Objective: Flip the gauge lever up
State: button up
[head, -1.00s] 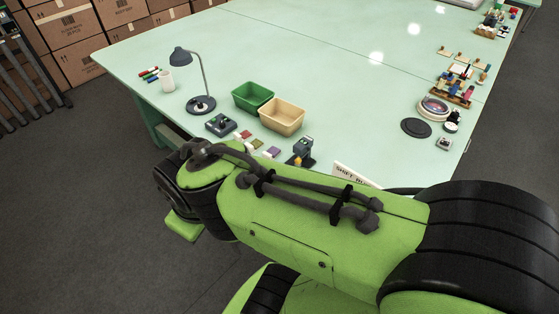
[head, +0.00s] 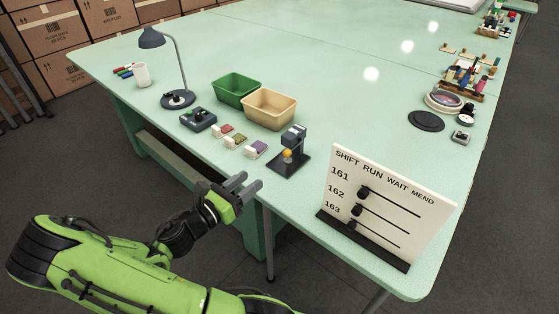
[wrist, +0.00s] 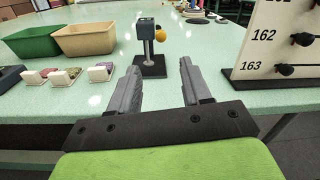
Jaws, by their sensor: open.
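The gauge (head: 294,137) is a small dark stand with a boxy head on a post and a flat black base. It stands near the table's front edge. Its lever has a yellow ball knob (head: 287,155), which sits below the head, beside the post. In the wrist view the gauge (wrist: 147,29) is straight ahead, with the yellow knob (wrist: 160,35) at its right. My gripper (head: 249,183) is open and empty at the table's front edge, short of the gauge and apart from it. Both fingers (wrist: 159,67) point toward the gauge base.
A white board with sliders (head: 385,205) stands right of the gauge. Small coloured blocks (head: 240,142) and a dark switch box (head: 198,119) lie to its left. Green (head: 238,88) and tan (head: 270,108) bins stand behind. The table (head: 350,105) beyond the gauge is clear.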

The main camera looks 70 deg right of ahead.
aim_at(284, 155)
jog(key=b+x, duration=0.3)
jog(key=x, duration=1.1)
jog(key=shift+s+f, duration=0.1)
jog(key=shift+s, duration=0.05)
grip_shut()
